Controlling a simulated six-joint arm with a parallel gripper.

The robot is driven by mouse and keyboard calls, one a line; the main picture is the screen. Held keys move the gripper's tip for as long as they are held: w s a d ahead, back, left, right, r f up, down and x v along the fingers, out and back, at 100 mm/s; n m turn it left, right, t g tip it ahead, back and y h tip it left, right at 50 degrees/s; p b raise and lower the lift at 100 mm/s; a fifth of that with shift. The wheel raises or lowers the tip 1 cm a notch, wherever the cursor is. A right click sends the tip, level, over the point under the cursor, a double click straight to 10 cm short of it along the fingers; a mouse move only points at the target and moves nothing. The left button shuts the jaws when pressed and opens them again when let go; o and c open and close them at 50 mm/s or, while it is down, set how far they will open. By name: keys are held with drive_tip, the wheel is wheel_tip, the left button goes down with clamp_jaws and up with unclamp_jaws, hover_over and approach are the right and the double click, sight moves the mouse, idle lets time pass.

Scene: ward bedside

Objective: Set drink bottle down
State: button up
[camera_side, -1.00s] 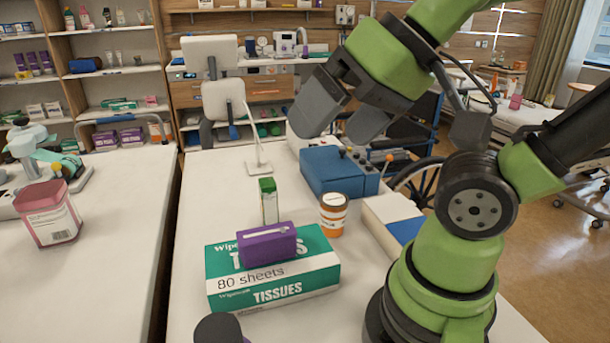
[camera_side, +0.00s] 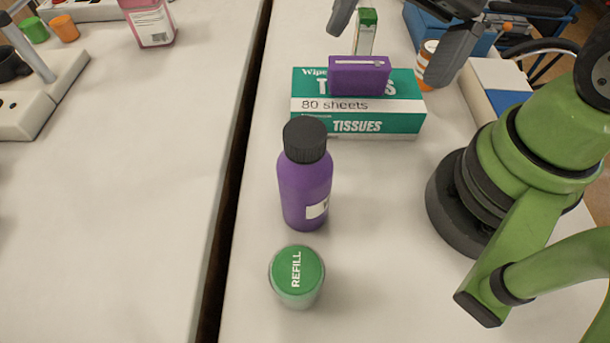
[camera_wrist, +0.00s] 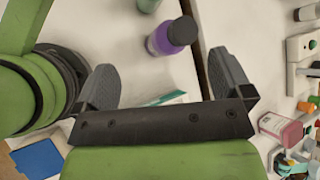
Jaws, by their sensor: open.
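A purple drink bottle (camera_side: 305,190) with a black cap stands upright on the white table in the side view, just in front of the tissue box. It also shows at the top of the wrist view (camera_wrist: 163,40). My gripper (camera_side: 388,55) is open and empty in the side view, its fingers apart above the tissue box area. In the wrist view my gripper (camera_wrist: 163,63) has its two fingers spread wide, with the bottle seen beyond them. The bottle is apart from both fingers.
A green-lidded REFILL container (camera_side: 297,275) stands close in front of the bottle. Behind are a green tissue box (camera_side: 357,125) with a purple pack (camera_side: 359,76) on it, and an orange pill bottle (camera_side: 425,55). A gap separates the left table, whose near part is clear.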

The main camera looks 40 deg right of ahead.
drive_tip(key=w+a+f+m+y, duration=0.1)
drive_tip(key=f+m, duration=0.1)
drive_tip(key=w+a+f+m+y, duration=0.1)
drive_tip(key=f+m+y, duration=0.1)
drive_tip(key=w+a+f+m+y, duration=0.1)
drive_tip(key=a+f+m, duration=0.1)
drive_tip(key=m, duration=0.1)
drive_tip(key=shift+w+y, duration=0.1)
drive_tip(key=shift+y, duration=0.2)
approach(289, 194)
drive_tip(key=a+f, duration=0.1)
drive_tip(key=shift+x, duration=2.8)
drive_tip(key=shift+w+f, duration=0.1)
drive_tip(key=shift+f, duration=0.05)
drive_tip(key=shift+d, duration=0.1)
drive_tip(key=c, duration=1.3)
drive_tip(key=shift+o, duration=0.2)
